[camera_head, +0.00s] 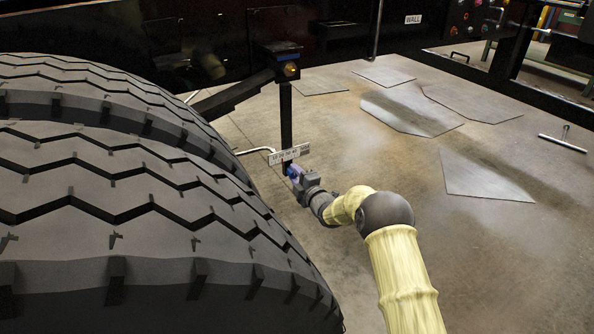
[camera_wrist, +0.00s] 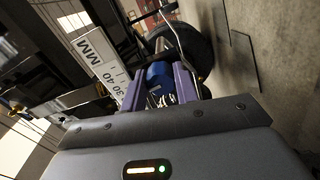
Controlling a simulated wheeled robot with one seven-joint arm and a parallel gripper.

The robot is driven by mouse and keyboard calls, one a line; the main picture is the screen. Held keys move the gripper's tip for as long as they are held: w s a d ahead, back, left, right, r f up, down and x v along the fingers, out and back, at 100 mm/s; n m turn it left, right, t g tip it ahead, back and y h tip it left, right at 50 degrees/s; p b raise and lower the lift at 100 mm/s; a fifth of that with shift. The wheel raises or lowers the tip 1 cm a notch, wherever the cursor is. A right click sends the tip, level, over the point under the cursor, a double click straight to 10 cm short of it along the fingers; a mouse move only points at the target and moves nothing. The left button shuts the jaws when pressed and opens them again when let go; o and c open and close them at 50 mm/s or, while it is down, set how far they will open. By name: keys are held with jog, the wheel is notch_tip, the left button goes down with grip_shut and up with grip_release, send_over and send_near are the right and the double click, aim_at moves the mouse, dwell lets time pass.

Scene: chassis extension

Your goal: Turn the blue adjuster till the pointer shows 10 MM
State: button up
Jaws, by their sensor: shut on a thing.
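The blue adjuster (camera_wrist: 158,76) sits between the two purple fingers of my gripper (camera_wrist: 160,88) in the wrist view. My gripper is shut on it. In the head view my gripper (camera_head: 297,174) reaches the adjuster at the lower end of a dark upright post. A white scale plate (camera_head: 289,154) stands just above and behind it. In the wrist view the scale plate (camera_wrist: 102,62) is tilted and shows "MM", "30" and "40" with tick marks. I cannot make out the pointer or its reading.
Large black tyres (camera_head: 130,200) fill the left, close to my gripper. A dark bracket arm (camera_head: 235,93) and the post (camera_head: 286,115) stand behind it. Flat grey sheets (camera_head: 484,176) lie on the floor at right, with a T-shaped bar (camera_head: 562,142). The floor right of my arm is mostly open.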

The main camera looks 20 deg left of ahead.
jog(key=m+p, duration=0.4)
jog(key=m, duration=0.6)
jog(key=shift+p, duration=0.35)
jog(key=m+p, duration=0.1)
jog(key=m, duration=0.3)
jog(key=shift+m, duration=0.3)
jog(key=m, duration=0.4)
jog(key=shift+s+a+f+m, duration=0.1)
jog(key=shift+s+a+m, duration=0.05)
jog(key=shift+m, duration=0.15)
jog(key=m, duration=0.4)
jog(key=m+b, duration=0.1)
jog(key=m, duration=0.4)
jog(key=m+b, duration=0.2)
jog(key=m, duration=0.3)
jog(key=shift+s, duration=0.1)
jog(key=shift+a+m+b, duration=0.1)
jog(key=shift+m+b, duration=0.9)
jog(key=shift+m, duration=1)
